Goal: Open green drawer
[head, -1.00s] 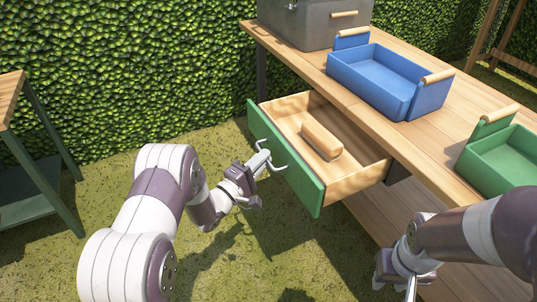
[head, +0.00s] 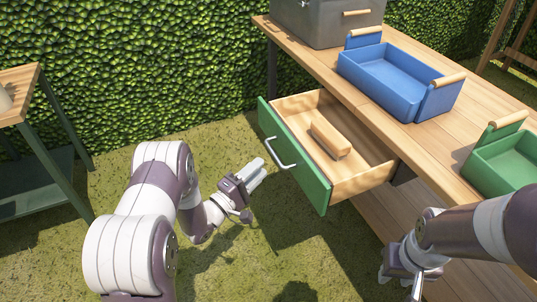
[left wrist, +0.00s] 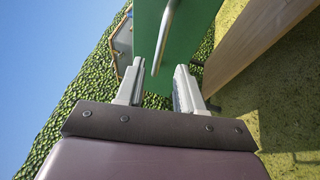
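The green drawer (head: 293,165) stands pulled out from the wooden table, with its wooden inside showing. Its silver bar handle (head: 281,153) is on the green front and also shows in the left wrist view (left wrist: 163,37). A wooden block-like object (head: 330,139) lies in the drawer. My left gripper (head: 257,170) is in front of the drawer, apart from the handle and empty. In the left wrist view its two fingers (left wrist: 157,88) are spread, with the green front beyond them. My right gripper (head: 408,284) is low at the table's near side; its fingers are hard to make out.
On the wooden table (head: 440,141) stand a blue crate (head: 378,84), a green crate (head: 500,165) and a grey box (head: 325,22). A side table (head: 22,95) stands at the left. Open grass lies in front of the drawer.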

